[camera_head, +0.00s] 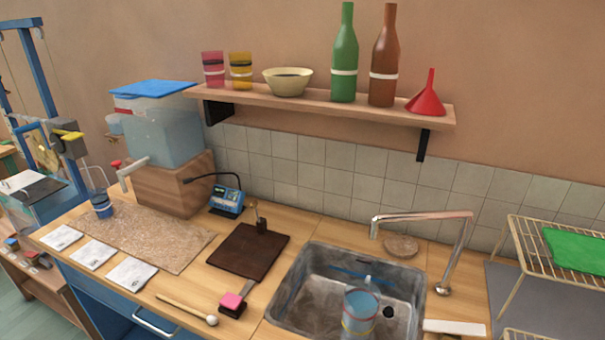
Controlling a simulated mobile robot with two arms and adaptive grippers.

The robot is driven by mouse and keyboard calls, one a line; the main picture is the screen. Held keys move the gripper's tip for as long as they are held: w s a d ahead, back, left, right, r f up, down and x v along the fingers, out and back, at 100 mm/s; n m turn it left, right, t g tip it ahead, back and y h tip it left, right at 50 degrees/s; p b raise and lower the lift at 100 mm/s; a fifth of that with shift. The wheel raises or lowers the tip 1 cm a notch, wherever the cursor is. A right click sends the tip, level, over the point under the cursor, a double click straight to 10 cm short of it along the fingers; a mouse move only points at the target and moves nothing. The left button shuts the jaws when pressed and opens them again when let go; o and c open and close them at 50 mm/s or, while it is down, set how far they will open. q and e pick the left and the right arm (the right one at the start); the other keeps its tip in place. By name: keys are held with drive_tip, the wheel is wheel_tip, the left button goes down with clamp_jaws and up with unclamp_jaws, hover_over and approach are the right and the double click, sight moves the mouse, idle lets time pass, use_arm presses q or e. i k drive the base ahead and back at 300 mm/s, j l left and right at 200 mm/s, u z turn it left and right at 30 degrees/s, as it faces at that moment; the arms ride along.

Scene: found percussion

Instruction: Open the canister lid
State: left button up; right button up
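A translucent, pale blue box-shaped canister (168,137) stands on a wooden block (172,184) at the back left of the counter. A flat blue lid (155,89) lies at its top, and a red and white part shows just under the lid's left side. I cannot tell whether the lid is fully seated. A tap with a red knob (116,163) is at the front left of the block. Neither of my grippers is in view.
A shelf (320,105) with cups, a bowl, bottles and a red funnel (428,96) hangs right of the canister. A steel sink (290,318) holds a translucent cylinder (360,312). A blue frame (31,65) stands at far left. A cork mat (150,236) lies in front.

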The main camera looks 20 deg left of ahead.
sight(156, 89)
drive_tip(key=u, duration=1.55)
drive_tip(key=i+j+z, duration=0.6)
drive_tip(key=j, duration=0.2)
